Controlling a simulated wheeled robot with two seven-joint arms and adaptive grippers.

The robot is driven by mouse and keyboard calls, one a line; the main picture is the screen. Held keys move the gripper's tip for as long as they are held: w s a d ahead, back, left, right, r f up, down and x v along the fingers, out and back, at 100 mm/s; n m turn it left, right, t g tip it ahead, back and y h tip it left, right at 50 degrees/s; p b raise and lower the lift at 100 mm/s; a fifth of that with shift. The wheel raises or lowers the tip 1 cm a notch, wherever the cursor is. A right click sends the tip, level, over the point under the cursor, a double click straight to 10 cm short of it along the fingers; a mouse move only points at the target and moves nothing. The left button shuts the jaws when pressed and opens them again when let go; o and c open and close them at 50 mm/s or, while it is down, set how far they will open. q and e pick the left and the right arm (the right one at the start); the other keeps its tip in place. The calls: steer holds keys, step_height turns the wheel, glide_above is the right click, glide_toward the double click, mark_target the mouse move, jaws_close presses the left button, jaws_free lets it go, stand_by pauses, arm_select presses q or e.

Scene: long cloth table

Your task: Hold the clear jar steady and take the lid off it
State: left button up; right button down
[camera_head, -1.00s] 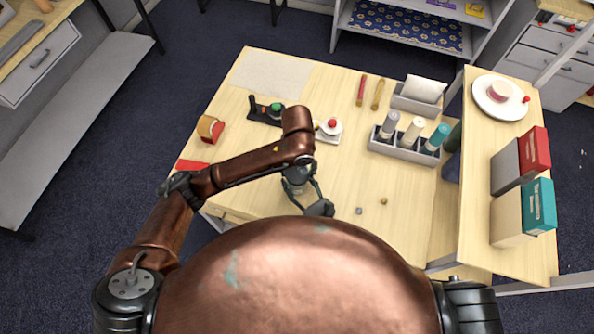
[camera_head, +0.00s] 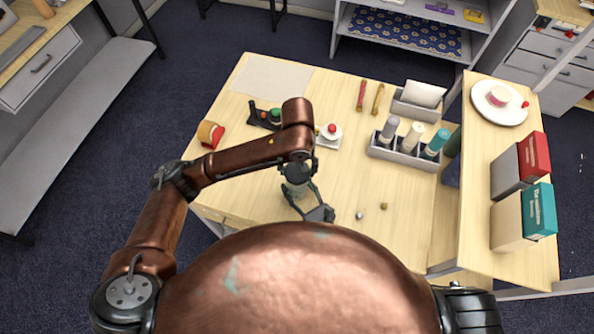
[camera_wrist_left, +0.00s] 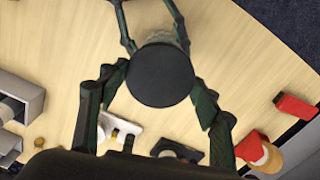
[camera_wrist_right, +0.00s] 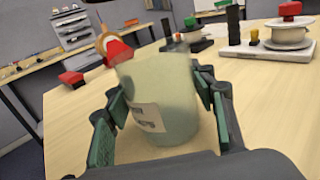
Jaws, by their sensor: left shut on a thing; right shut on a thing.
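My left gripper (camera_head: 298,171) is shut on the dark round lid (camera_wrist_left: 160,76), which fills the space between its fingers in the left wrist view. My right gripper (camera_wrist_right: 162,98) is shut around the clear jar (camera_wrist_right: 165,110), one finger on each side. The jar is pale green, carries a white label and looks slightly tilted and blurred. No dark lid shows on its top in the right wrist view. In the left wrist view, a bit of the jar (camera_wrist_left: 163,38) shows past the lid's edge; the lid hides the rest.
A red-and-tan object (camera_head: 210,133) stands at the table's left edge. Two small pieces (camera_head: 371,210) lie to the right. A grey bottle rack (camera_head: 405,155) is farther right.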

steer(key=c, duration=0.8)
jaws_free()
steer(key=shift+s, duration=0.1)
